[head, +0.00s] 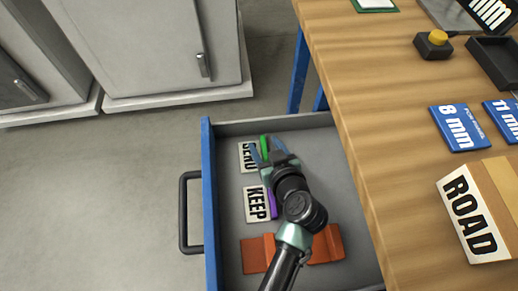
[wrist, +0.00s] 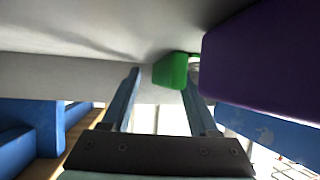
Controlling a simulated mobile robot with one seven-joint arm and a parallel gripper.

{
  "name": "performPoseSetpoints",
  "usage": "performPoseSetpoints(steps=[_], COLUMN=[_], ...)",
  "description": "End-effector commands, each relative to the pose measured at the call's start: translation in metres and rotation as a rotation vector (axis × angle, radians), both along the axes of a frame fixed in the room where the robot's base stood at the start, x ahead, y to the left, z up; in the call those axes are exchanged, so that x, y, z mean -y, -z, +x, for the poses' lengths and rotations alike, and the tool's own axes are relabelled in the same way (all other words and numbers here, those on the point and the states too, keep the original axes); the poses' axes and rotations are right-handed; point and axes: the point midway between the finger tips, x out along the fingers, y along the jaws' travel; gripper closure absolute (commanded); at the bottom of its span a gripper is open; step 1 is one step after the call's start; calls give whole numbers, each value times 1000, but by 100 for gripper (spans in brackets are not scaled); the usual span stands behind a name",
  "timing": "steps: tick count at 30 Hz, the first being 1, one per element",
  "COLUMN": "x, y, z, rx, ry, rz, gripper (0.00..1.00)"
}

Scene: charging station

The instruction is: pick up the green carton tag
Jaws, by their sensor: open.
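The green carton tag (head: 264,143) is a small upright piece in the open drawer, beside the white SEND label (head: 247,157). My gripper (head: 264,155) reaches down into the drawer and partly hides the tag and label. In the wrist view the green tag (wrist: 171,72) shows between the two fingertips, closer to the right finger. My gripper (wrist: 162,82) is open, with a gap between the tag and the left finger. I cannot tell whether the right finger touches the tag.
A purple piece (head: 271,204) stands beside the KEEP label (head: 257,204); it looms close at right in the wrist view (wrist: 265,60). Orange-brown pieces (head: 257,254) lie nearer in the drawer. The blue drawer front (head: 209,200) and wooden bench (head: 375,150) border the space.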

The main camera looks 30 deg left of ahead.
Motion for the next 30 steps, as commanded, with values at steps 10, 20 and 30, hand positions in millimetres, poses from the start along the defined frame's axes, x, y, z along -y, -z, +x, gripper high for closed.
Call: performPoseSetpoints(steps=[10,20,30], x=[0,0,0], y=[0,0,-31], z=[0,0,0], rx=[0,0,4], ry=[0,0,-1], rz=[0,0,-1], gripper=[94,100,100])
